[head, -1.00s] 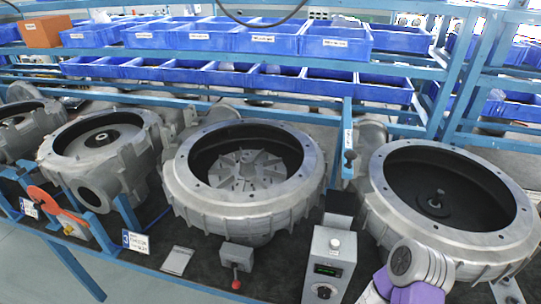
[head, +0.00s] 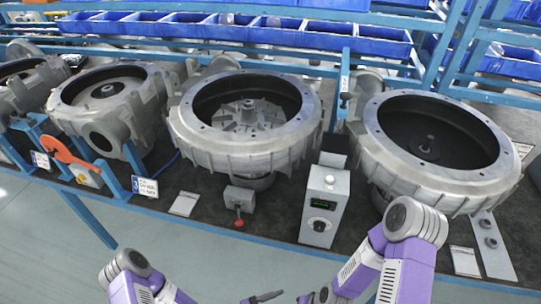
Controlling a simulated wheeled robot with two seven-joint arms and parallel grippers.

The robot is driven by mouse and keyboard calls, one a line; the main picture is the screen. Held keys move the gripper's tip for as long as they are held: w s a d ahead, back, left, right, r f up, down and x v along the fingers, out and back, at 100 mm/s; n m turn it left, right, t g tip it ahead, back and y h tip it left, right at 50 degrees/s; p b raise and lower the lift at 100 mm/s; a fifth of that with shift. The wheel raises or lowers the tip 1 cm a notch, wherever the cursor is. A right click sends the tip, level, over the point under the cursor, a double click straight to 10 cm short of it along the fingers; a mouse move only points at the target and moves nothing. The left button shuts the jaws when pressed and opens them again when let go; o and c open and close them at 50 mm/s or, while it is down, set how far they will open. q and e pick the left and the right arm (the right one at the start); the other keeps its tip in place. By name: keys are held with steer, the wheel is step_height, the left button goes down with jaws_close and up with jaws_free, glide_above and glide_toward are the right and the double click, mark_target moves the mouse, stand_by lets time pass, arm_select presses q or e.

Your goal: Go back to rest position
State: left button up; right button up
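My two purple and grey arms show at the bottom of the head view. My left arm (head: 135,280) is bent at the lower left, and most of it is below the frame. My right arm (head: 405,262) is bent in front of the right blower housing and reaches down and left. Dark gripper parts (head: 263,297) show at the bottom edge between the arms, probably the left gripper's. A dark end piece (head: 318,296) lies at the lower end of my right arm. The grippers are mostly cut off, so their finger opening cannot be made out. Both arms are in front of the bench, apart from the blowers.
A blower housing with a finned impeller (head: 245,120) stands mid-bench, and an open housing (head: 432,150) stands at right. A grey control box (head: 322,208) and a red-knobbed switch box (head: 239,200) sit at the front edge. Blue bins (head: 280,30) line the back. Floor in front is clear.

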arm_select(q)
steer(key=s+a+f+m+g+y, duration=0.8)
steer(key=s+f+m+g+y, duration=0.1)
steer(key=s+m+g, duration=0.2)
steer(key=w+a+f+m+t+y+b, duration=0.2)
steer(key=w+a+m+y, duration=0.15)
steer(key=a, duration=0.25)
steer(key=w+d+r+m+t+y, duration=0.1)
steer(key=w+d+m+t, duration=0.1)
steer(key=w, duration=0.4)
steer(key=shift+w+d+r+m+t+b, duration=0.15)
steer(key=shift+w+r+m+t+b, duration=0.2)
steer(key=shift+m+t, duration=0.35)
